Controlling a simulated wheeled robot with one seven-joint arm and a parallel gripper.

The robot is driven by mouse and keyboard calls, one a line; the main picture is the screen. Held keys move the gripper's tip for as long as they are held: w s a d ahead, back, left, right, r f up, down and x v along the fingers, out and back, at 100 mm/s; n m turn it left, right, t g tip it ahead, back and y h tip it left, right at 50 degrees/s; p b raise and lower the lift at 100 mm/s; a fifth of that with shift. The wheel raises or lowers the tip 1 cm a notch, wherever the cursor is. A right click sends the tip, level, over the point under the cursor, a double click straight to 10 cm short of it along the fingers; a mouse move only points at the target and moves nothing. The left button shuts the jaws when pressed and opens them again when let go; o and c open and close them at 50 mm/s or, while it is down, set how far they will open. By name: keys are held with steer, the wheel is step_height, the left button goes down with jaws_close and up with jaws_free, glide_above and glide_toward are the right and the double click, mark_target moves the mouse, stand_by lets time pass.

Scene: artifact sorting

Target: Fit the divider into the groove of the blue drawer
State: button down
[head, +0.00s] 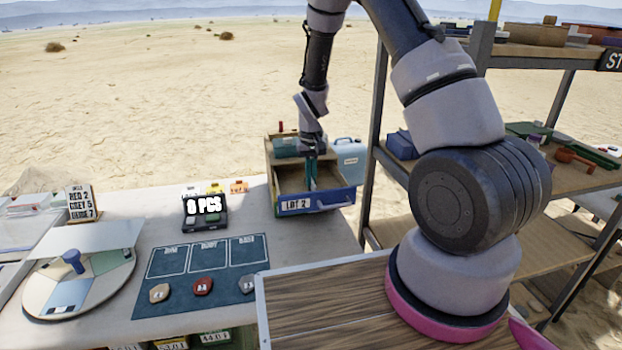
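The blue drawer (318,203) is pulled out of a small wooden cabinet at the right end of the white table. Its blue front carries a "LOT 2" label, and its pale inside shows. My gripper (312,150) points down over the open drawer. A thin, dark teal upright plate, seemingly the divider (311,172), hangs edge-on below the fingers, and its lower part is within the drawer's outline. The fingers are small and dark here. The groove is not visible, and I cannot tell whether the plate touches the drawer floor.
A light blue case (349,160) stands behind the drawer's right side. A "8 PCS" display (205,212) stands to its left. A dark mat (200,275) with several stones and a round sorting disc (78,285) lie farther left. A metal-framed shelf (375,150) rises close on the right.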

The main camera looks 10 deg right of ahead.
steer(key=c, duration=1.5)
jaws_free()
steer(key=shift+f, duration=0.15)
steer(key=o, duration=0.4)
steer(key=shift+o, duration=0.2)
